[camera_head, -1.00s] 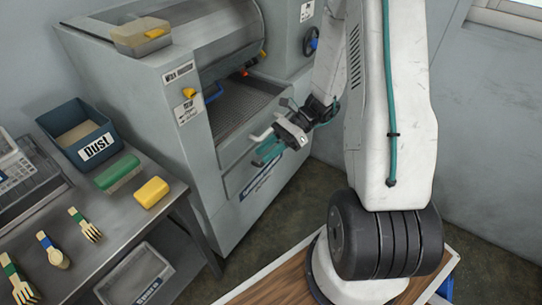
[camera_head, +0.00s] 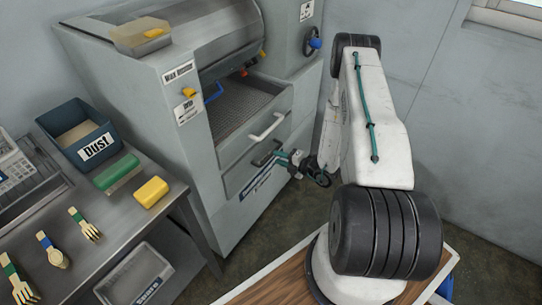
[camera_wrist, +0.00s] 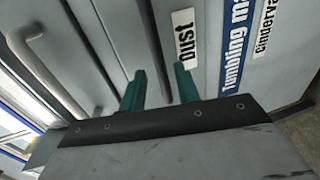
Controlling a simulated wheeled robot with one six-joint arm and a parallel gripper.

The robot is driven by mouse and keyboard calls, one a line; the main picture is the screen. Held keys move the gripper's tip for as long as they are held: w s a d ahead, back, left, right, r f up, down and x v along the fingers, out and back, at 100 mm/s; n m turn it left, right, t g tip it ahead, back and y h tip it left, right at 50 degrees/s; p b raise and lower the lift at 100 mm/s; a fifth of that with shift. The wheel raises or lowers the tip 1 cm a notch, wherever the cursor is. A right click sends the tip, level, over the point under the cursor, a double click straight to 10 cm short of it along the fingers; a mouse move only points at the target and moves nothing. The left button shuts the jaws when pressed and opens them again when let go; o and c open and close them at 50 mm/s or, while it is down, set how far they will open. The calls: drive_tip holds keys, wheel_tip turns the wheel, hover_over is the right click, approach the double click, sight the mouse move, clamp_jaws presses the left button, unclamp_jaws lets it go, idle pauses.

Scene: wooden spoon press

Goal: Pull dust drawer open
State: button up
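The dust drawer (camera_head: 238,178) is the lower drawer in the grey machine's front and looks shut. Its dark handle (camera_head: 266,154) shows in the head view. In the wrist view a "Dust" label (camera_wrist: 185,40) sits on its front, just beyond my fingertips. My gripper (camera_head: 280,156) is at this handle, at its right end in the head view. The wrist view shows the teal fingers of my gripper (camera_wrist: 159,82) apart, with a dark bar, apparently the handle (camera_wrist: 157,40), lined up with the gap. I cannot tell whether the fingers touch it.
An upper drawer with a pale handle (camera_head: 267,127) is directly above; this handle also shows in the wrist view (camera_wrist: 50,70). Floor before the machine is clear.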

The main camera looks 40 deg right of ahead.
sight(271, 154)
drive_tip(key=shift+x, duration=2.4)
clamp_jaws()
drive_tip(key=shift+s, duration=0.1)
